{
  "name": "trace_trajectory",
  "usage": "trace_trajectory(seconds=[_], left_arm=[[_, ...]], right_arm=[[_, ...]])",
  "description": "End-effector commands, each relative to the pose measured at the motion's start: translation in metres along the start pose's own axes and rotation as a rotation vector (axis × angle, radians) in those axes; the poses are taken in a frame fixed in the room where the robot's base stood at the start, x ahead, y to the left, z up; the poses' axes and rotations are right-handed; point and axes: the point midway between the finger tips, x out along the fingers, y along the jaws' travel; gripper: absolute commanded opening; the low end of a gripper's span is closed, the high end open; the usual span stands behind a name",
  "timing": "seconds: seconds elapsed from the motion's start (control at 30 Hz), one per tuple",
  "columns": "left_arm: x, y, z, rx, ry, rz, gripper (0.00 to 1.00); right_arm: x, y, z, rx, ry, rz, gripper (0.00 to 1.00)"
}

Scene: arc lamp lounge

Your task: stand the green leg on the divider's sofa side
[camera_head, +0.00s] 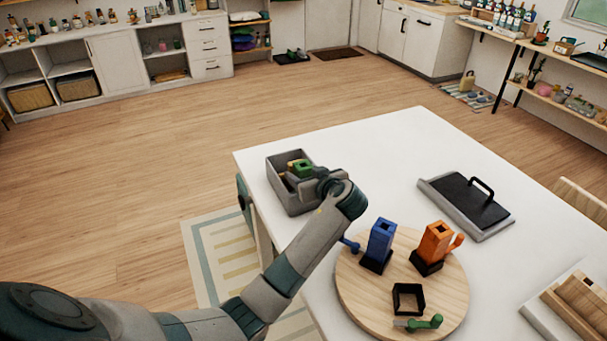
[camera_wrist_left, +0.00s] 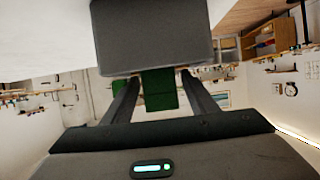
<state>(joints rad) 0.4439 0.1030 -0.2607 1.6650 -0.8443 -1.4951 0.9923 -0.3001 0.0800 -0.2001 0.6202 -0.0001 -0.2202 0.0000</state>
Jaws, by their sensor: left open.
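A green leg (camera_head: 301,168) lies in a grey open box (camera_head: 292,205) near the table's far left corner. A yellow-orange piece lies beside it, partly covered. No divider can be made out clearly inside the box; my arm hides part of it. My left gripper (camera_head: 318,180) is at the box's right side, close to the green leg. In the left wrist view, a green block (camera_wrist_left: 160,90) shows between the two spread fingers (camera_wrist_left: 162,100), beside a grey surface that fills the top middle. The gripper is open. My right gripper is out of view.
A round wooden board (camera_head: 350,290) holds a blue block (camera_head: 381,240) and an orange block (camera_head: 435,241) in black bases, an empty black square frame (camera_head: 408,298) and a small green piece (camera_head: 425,322). A dark handled plate (camera_head: 470,203) lies right. The table's far middle is clear.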

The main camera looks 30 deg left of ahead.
Motion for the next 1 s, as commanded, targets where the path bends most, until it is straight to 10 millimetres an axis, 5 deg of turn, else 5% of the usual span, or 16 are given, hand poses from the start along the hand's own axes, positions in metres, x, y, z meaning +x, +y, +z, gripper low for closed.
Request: trace_trajectory(seconds=[0.2,0.7,1.0], left_arm=[[-0.006,0.000,-0.015,0.000,0.001,0.000,0.53],[-0.094,0.001,-0.007,-0.005,-0.002,0.004,0.53],[-0.123,0.000,-0.009,-0.002,0.000,0.002,0.53]], right_arm=[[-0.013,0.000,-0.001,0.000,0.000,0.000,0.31],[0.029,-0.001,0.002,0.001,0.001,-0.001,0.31],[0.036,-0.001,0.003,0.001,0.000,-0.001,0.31]])
